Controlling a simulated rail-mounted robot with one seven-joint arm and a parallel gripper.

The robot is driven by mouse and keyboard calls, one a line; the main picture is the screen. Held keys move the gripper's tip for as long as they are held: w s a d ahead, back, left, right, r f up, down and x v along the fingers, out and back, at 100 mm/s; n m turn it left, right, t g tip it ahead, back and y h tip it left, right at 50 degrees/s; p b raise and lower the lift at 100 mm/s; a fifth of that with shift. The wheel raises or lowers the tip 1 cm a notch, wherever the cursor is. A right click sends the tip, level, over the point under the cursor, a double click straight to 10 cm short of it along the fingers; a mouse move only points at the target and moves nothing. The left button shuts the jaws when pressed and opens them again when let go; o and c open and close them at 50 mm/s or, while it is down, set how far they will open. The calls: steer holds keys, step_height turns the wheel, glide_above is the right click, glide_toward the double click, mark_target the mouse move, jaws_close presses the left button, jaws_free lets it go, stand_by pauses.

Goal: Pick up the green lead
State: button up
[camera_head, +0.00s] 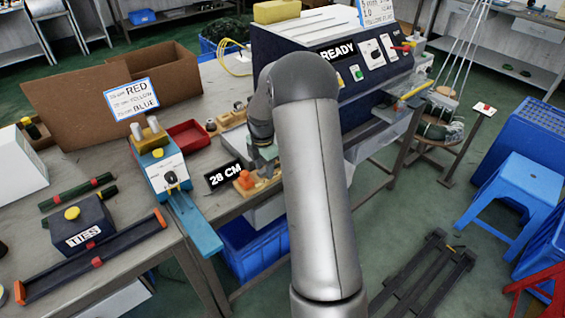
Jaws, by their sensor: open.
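I cannot pick out the green lead for certain in the head view. Dark green coiled bundles (434,131) lie on a round stool at the right. My gripper (265,168) is low over the table, just right of the "28 CM" sign, beside a wooden block with an orange piece (246,180). It is open. My arm hides most of it, its fingertips and whatever lies right behind it.
A dark machine with a "READY" display (338,50) stands behind my arm. A blue-and-white device (168,172), a red tray (188,135), a cardboard box (165,78) and a "TIES" box (82,226) crowd the left tables.

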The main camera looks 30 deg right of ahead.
jaws_close()
steer(key=shift+r, duration=0.2)
